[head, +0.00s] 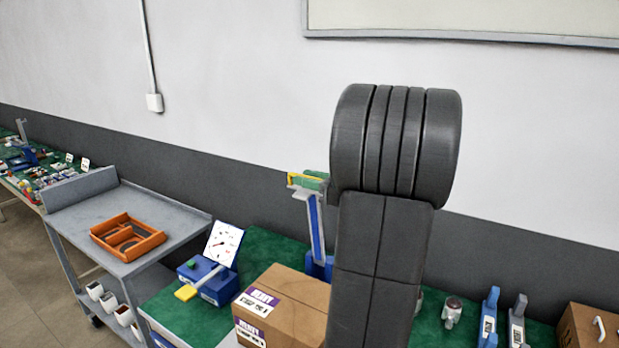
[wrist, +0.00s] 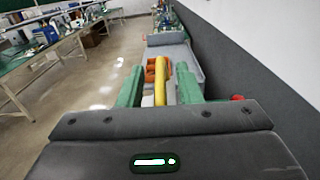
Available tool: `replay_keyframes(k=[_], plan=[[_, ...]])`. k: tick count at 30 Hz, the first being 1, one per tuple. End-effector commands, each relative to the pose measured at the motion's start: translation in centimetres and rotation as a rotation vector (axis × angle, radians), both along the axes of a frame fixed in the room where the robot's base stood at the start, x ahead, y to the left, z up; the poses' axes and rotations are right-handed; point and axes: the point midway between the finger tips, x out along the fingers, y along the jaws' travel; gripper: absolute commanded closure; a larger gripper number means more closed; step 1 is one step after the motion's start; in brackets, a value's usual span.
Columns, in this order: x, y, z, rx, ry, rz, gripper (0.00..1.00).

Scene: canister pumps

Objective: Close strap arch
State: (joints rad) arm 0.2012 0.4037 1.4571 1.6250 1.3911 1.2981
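In the head view, a grey-and-blue upright arch (head: 316,228) rises from a blue base behind the cardboard box, with a yellow bar at its top. I take it for the strap arch; its lower part is partly hidden. My gripper's green fingers (head: 315,179) show at the arch's top, left of my dark arm. In the wrist view, my gripper (wrist: 160,78) has its two green fingers apart, with the yellow bar (wrist: 160,84) between them. Gaps show beside the bar, so the fingers look open around it. Whether either touches it is unclear.
A cardboard box (head: 285,307) stands in front of the arch. A blue unit (head: 208,284) with a yellow-tipped lever and white gauge card sits left of it on the green mat. A grey cart (head: 80,215) carries an orange tray (head: 128,237). The wall is close behind.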

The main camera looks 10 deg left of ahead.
Motion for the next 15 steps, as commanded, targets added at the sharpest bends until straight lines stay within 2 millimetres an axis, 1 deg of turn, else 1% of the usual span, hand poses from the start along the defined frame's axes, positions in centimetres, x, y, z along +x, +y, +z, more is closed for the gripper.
replay_keyframes(k=[5, 6, 8, 9, 10, 11, 15], plan=[[0.01, -0.01, -0.01, 0.000, 0.000, 0.000, 0.68], [0.01, -0.01, -0.01, 0.000, 0.000, 0.000, 0.72], [0.00, -0.02, -0.01, 0.000, 0.000, 0.000, 0.84], [0.00, -0.02, 0.00, 0.000, 0.000, 0.000, 0.92], [0.00, -0.02, 0.00, 0.000, 0.000, 0.000, 0.98], [0.00, -0.02, 0.00, 0.000, 0.000, 0.000, 1.00], [0.00, -0.03, 0.00, 0.000, 0.000, 0.000, 1.00]])
